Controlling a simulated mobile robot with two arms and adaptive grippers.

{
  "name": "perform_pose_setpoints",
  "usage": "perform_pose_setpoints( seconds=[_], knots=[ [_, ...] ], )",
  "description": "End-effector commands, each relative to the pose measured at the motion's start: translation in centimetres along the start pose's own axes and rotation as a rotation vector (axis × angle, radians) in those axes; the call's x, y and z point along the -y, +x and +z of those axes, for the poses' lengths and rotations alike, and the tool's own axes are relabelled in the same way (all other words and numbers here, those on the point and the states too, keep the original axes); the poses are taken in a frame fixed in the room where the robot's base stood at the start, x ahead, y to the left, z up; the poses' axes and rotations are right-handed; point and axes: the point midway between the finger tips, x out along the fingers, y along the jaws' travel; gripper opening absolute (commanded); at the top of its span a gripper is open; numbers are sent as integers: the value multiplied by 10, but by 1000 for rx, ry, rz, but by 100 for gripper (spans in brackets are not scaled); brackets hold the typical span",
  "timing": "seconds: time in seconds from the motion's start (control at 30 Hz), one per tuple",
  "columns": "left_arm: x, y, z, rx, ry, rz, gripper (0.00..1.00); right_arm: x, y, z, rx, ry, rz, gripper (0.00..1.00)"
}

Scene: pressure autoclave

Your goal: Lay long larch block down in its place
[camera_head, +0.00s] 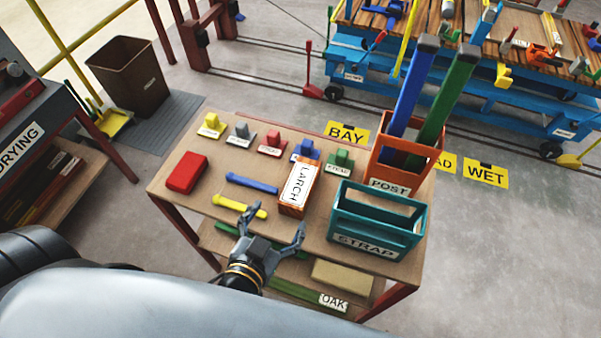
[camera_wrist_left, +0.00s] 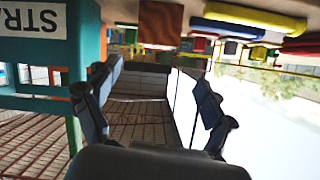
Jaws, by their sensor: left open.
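The larch block (camera_head: 298,187) is an orange-brown block with a white LARCH label on top, lying on the wooden table top (camera_head: 325,225). My left gripper (camera_head: 271,220) is open and empty, just on the near side of the block and apart from it. In the left wrist view the open fingers (camera_wrist_left: 155,80) have nothing between them. A brown block end, seemingly the larch block (camera_wrist_left: 160,22), shows above them at the top edge. My right gripper is in neither view.
The teal STRAP crate (camera_head: 378,219) stands right of the gripper; the orange POST crate (camera_head: 404,158) with tall blue and green pieces is behind it. Yellow (camera_head: 240,206) and blue (camera_head: 252,183) bars, a red block (camera_head: 187,172) and several labelled coloured pieces lie left and behind.

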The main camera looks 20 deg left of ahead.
Motion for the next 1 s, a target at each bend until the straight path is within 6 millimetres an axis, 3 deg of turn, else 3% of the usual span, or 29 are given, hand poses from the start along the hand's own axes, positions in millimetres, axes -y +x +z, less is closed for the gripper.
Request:
perform_pose_setpoints(
  seconds=[0.1, 0.23, 0.63, 1.0],
  knots=[
    [0, -3, -4, 10, -145, 5, 83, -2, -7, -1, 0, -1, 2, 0],
    [-1, 3, -4, 12, -195, 7, 83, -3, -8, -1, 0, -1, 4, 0],
    [-2, 68, -2, 9, -192, 8, 83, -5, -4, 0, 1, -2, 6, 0],
    [-3, 98, -1, 10, -189, 7, 83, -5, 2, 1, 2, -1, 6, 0]
  ],
)
